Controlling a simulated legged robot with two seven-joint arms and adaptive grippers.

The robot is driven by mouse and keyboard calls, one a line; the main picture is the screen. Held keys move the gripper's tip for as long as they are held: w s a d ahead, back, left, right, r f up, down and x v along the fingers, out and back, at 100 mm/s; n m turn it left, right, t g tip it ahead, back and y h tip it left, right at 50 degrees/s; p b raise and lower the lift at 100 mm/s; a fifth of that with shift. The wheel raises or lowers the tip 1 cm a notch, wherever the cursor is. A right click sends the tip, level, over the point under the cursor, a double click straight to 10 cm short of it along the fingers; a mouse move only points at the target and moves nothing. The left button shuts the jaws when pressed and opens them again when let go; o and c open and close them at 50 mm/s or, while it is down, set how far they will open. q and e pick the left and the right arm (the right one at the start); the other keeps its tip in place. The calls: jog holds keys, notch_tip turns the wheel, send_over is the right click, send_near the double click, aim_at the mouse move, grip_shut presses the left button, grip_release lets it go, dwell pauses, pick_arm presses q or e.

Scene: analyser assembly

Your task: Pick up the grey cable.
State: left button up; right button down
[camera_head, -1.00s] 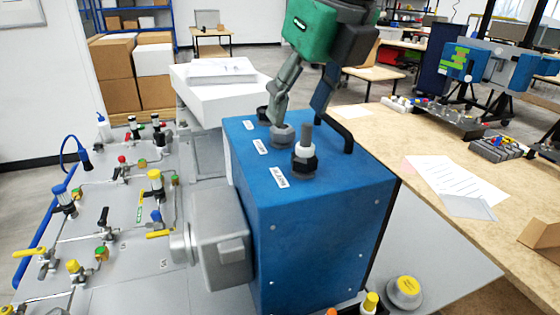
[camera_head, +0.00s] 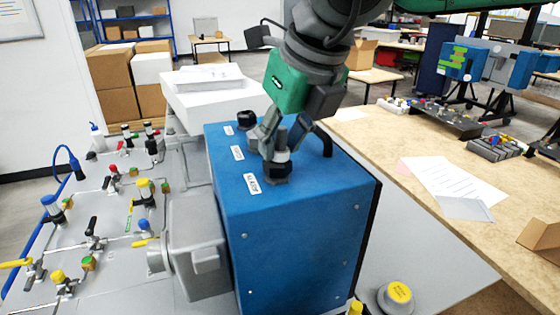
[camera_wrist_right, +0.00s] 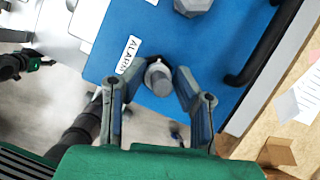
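The grey cable shows as a short upright grey stem (camera_head: 282,138) in a black hex fitting (camera_head: 277,172) on top of the blue box (camera_head: 290,225), by the ALARM label. In the right wrist view the round grey stem (camera_wrist_right: 160,82) lies between the two fingers. My right gripper (camera_head: 279,147) reaches down over it from above, with its fingers on either side. In the right wrist view the right gripper (camera_wrist_right: 155,85) is open, with gaps beside the stem. My left gripper is not in view.
A black handle (camera_head: 324,140) stands on the box top to the right of the fitting. A black cap (camera_head: 246,118) is at its back left. A panel with valves (camera_head: 118,225) lies left. A wooden table (camera_head: 400,150) with papers (camera_head: 450,183) is at right.

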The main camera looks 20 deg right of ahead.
jog(key=c, duration=2.2)
grip_release()
jog(key=shift+w+d+f, duration=0.1)
jog(key=shift+d+f, duration=0.15)
jog(key=shift+d, duration=0.15)
jog(key=shift+a, duration=0.9)
grip_shut()
jog(key=shift+d, duration=0.4)
jog(key=shift+d+r, duration=0.1)
jog(key=shift+r, duration=0.05)
jog(key=r, duration=0.3)
jog(key=r+p, duration=0.1)
jog(key=r, duration=0.5)
jog(key=shift+a, duration=0.25)
jog(key=shift+r+p, duration=0.3)
jog(key=shift+r, duration=0.15)
pick_arm(q)
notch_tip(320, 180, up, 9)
jog(key=p, duration=0.7)
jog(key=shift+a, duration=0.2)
pick_arm(e)
notch_tip(320, 180, up, 7)
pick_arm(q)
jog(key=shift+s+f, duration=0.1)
